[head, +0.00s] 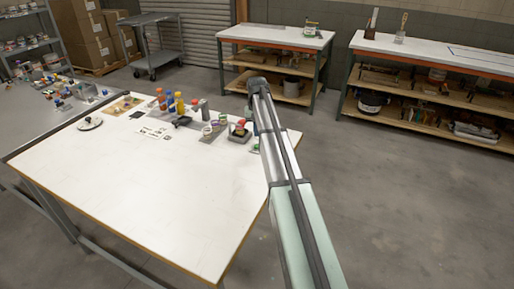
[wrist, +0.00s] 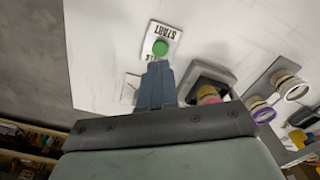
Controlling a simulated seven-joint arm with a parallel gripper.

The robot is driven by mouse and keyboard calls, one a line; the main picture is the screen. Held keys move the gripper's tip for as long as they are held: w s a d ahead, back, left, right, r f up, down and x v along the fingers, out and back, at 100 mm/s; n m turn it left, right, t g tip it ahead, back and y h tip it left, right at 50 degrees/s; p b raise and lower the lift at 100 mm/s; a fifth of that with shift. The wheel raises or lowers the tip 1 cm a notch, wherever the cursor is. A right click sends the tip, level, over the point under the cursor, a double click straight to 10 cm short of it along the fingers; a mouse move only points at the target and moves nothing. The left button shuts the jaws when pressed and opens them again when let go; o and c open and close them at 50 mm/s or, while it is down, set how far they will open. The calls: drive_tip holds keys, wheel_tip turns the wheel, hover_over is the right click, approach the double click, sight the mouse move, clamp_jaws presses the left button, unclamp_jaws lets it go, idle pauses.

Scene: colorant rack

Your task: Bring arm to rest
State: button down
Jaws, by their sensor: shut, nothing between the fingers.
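My gripper (wrist: 157,68) shows in the wrist view with its blue-grey fingers together and nothing between them. The fingertips point at a green round button (wrist: 160,47) on a white plate with black lettering (wrist: 168,34). They appear just short of the button in the picture; whether they touch it I cannot tell. In the head view my arm reaches across the right edge of the white table (head: 130,185), and my gripper is hidden behind it. A bit of green (head: 254,148) shows beside the arm there.
A dark square tray (head: 240,134) stands close left of my arm. Several jars (head: 207,131) and bottles (head: 179,103) stand farther left. A knobbed disc (head: 89,124) lies at the table's far left. The table's front is bare. Shelved benches (head: 275,38) stand behind.

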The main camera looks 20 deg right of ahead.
drive_tip(key=s+d+f+m+g, duration=0.1)
drive_tip(key=d+f+m, duration=0.1)
drive_tip(key=d, duration=0.8)
drive_tip(key=s+d+f+m+g, duration=0.1)
drive_tip(key=s+d+f+m, duration=0.15)
drive_tip(key=d, duration=0.75)
drive_tip(key=s+d+f+m+g, duration=0.1)
drive_tip(key=s+d+f, duration=0.3)
drive_tip(key=f, duration=0.2)
drive_tip(key=s+a+f+n+g+y, duration=0.2)
drive_tip(key=s+a+f+n, duration=0.1)
drive_tip(key=s+a+f, duration=2.5)
drive_tip(key=s+a+f+n, duration=0.1)
drive_tip(key=s+a, duration=0.3)
drive_tip(key=s, duration=0.5)
drive_tip(key=s+a+f+n+g+h, duration=0.1)
drive_tip(key=s+a+f, duration=0.3)
drive_tip(key=s, duration=0.5)
drive_tip(key=s+a+f+n+h, duration=0.1)
drive_tip(key=s+a+f+n, duration=0.2)
drive_tip(key=s, duration=0.5)
drive_tip(key=shift+s+a+f+g, duration=0.2)
drive_tip(key=shift+s+a+g, duration=0.2)
drive_tip(key=shift+a, duration=0.35)
drive_tip(key=shift+n, duration=0.25)
